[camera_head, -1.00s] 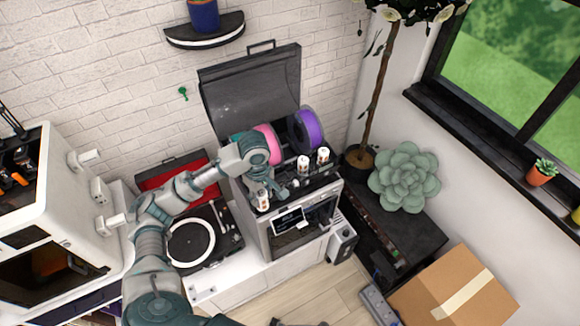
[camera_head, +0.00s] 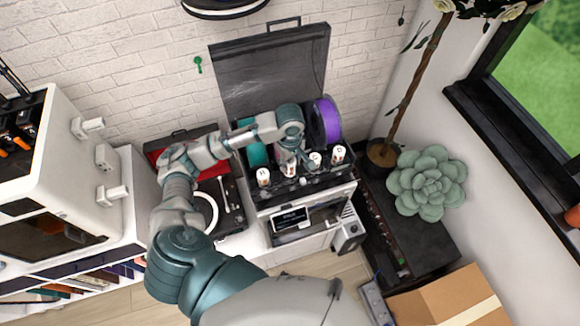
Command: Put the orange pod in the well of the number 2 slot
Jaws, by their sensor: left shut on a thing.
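My left gripper (camera_head: 302,172) reaches down into the open-topped black and silver machine, among a row of upright white cylinders with small dark markings. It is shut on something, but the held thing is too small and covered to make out. White cylinders stand at the left (camera_head: 263,177), beside the gripper (camera_head: 289,169) and to its right (camera_head: 315,159), with one more at the far right (camera_head: 338,153). I cannot read the slot numbers, so I cannot tell which is number 2. I cannot make out an orange pod or the wells. My right gripper is not in view.
A teal spool (camera_head: 257,154) and a purple spool (camera_head: 326,119) stand behind the row. The machine's dark lid (camera_head: 270,70) is raised behind. A turntable (camera_head: 228,195) lies left, a grey-green succulent (camera_head: 428,183) right, a cardboard box (camera_head: 440,300) low right.

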